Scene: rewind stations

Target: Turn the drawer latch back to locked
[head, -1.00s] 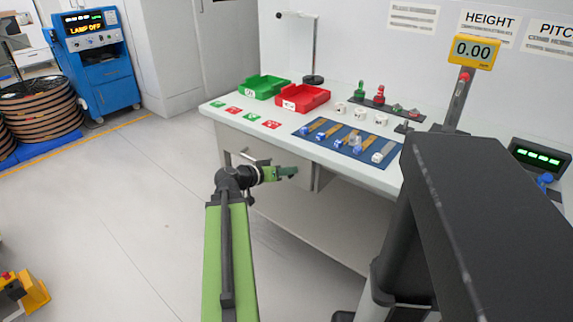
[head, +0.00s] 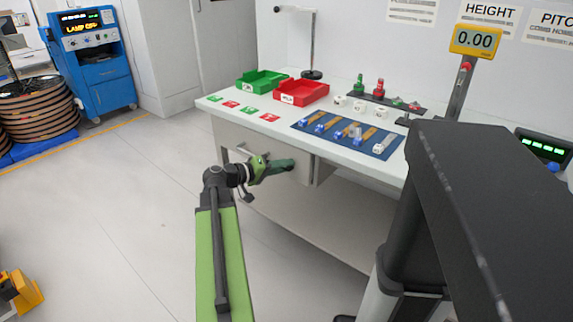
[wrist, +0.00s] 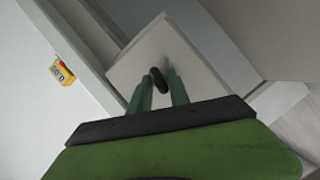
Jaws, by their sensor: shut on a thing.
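The drawer (head: 232,137) is in the grey cabinet under the white table in the head view. Its pale front (wrist: 150,55) shows tilted in the wrist view, as my wrist is rolled against it. The latch (wrist: 158,80) is a small black oblong knob on that front, between my two green fingers. My gripper (head: 292,164) is at the drawer front, and in the wrist view my gripper (wrist: 159,88) is shut on the latch. In the head view my gripper hides the latch. I cannot read a locked mark.
The table (head: 230,117) above holds a green bin (head: 262,81), a red bin (head: 301,92) and a blue mat (head: 385,150) with small parts. A yellow gauge (head: 475,40) stands at the right.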

